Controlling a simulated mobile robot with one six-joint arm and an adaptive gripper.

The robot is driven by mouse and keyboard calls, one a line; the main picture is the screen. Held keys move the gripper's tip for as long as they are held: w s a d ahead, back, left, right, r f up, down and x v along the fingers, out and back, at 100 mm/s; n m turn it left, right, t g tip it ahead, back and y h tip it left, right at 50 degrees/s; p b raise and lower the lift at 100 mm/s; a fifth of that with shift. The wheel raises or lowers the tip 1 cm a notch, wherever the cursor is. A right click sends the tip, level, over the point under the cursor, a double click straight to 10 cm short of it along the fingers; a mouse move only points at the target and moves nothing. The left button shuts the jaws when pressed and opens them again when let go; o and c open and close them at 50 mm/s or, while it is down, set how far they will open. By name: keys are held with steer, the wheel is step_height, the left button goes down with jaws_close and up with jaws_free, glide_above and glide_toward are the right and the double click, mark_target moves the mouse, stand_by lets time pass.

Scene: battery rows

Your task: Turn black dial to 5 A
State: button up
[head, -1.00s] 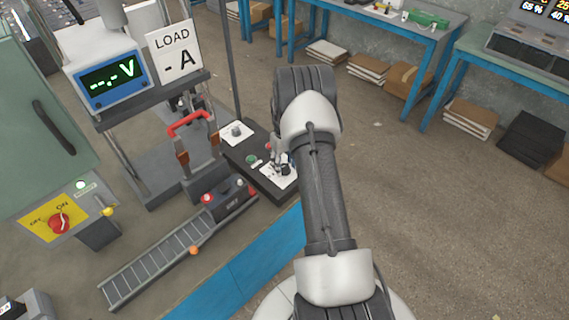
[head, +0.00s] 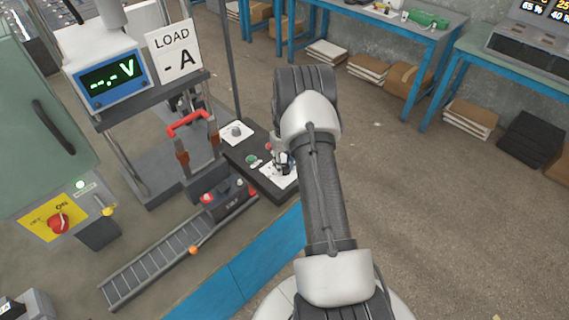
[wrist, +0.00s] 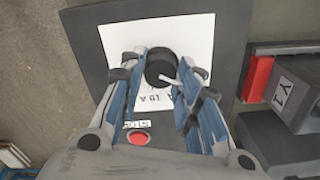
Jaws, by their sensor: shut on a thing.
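The black dial (wrist: 161,68) sits on a white plate (wrist: 190,38) with printed ampere marks, only partly legible. A white pointer line on the dial points toward the lower right in the wrist view. My gripper (wrist: 163,66) has its two blue-grey fingers on either side of the dial, shut on it. In the head view my gripper (head: 282,160) is down at the right end of a dark control panel (head: 262,182), hiding most of the dial. The load sign (head: 172,52) reads "- A".
A grey knob (head: 236,131) on another white plate and a green button (head: 252,160) share the panel. A red button (wrist: 139,137) lies close to my fingers. A voltage display (head: 112,79) shows "--.- V". A battery (head: 229,199) stands in front, at a roller track (head: 155,263).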

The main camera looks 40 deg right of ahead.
steer(key=m, duration=0.4)
steer(key=shift+m, duration=1.6)
steer(key=o, duration=1.1)
steer(key=shift+c, duration=0.2)
step_height(320, 180, up, 12)
